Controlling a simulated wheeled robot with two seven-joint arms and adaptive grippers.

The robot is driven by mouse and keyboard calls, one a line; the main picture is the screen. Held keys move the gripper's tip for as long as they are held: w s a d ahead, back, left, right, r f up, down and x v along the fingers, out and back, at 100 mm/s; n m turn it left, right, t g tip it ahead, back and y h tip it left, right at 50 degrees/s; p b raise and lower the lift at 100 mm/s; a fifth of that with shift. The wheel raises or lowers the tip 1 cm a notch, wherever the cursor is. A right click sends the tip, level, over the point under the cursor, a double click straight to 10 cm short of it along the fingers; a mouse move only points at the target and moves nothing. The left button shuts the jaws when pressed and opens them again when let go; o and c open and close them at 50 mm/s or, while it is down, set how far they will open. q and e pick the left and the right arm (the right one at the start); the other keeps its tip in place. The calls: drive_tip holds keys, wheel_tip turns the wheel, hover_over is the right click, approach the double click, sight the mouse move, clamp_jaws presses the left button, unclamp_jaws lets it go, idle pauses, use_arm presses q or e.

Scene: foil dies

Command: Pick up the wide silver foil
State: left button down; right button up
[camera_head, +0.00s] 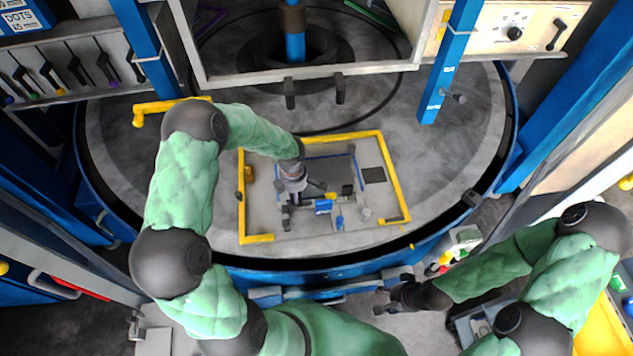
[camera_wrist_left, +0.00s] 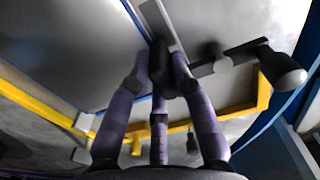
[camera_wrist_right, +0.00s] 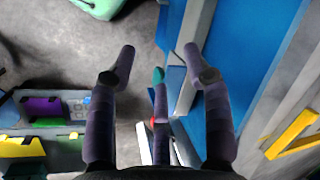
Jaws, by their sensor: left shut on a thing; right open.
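My left gripper (camera_head: 304,200) reaches down into the yellow-framed work area. In the left wrist view its fingers (camera_wrist_left: 164,62) close together on a small dark piece (camera_wrist_left: 160,80), largely hidden between them. I cannot tell whether this piece belongs to the wide silver foil, and I cannot clearly make out the foil. A grey plate with a blue edge (camera_head: 325,168) lies beside the left gripper inside the yellow frame (camera_head: 395,180). My right gripper (camera_head: 395,297) is open and empty near the bench's front edge; its parted fingers (camera_wrist_right: 160,52) show in the right wrist view.
A small blue block (camera_head: 323,206), a dark square (camera_head: 374,175) and a brownish block (camera_head: 250,173) are within the frame. Blue posts (camera_head: 450,60) and a pale overhead frame (camera_head: 310,72) bound the round bench (camera_head: 450,170). Its right side is largely clear.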

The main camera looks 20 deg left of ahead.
drive_tip(key=w+a+r+m, duration=0.2)
drive_tip(key=w+a+r, duration=0.1)
drive_tip(key=w, duration=0.4)
drive_tip(key=w+a+r+m, duration=0.3)
drive_tip(key=w, duration=0.4)
drive_tip(key=w+a+r+m+t, duration=0.1)
drive_tip(key=w+a+r+m, duration=0.1)
drive_tip(key=w, duration=0.5)
drive_tip(key=shift+w+a+r+m, duration=0.2)
drive_tip(key=shift+a+r+m, duration=0.2)
drive_tip(key=shift+a+r, duration=0.3)
drive_tip(key=w+r, duration=0.5)
drive_tip(key=w, duration=0.3)
drive_tip(key=m+g, duration=0.1)
drive_tip(key=g, duration=0.3)
approach(349, 187)
drive_tip(key=x, duration=0.6)
drive_tip(key=shift+w+a+f, duration=0.1)
drive_tip(key=shift+w, duration=0.05)
drive_tip(key=shift+x, duration=2.65)
clamp_jaws()
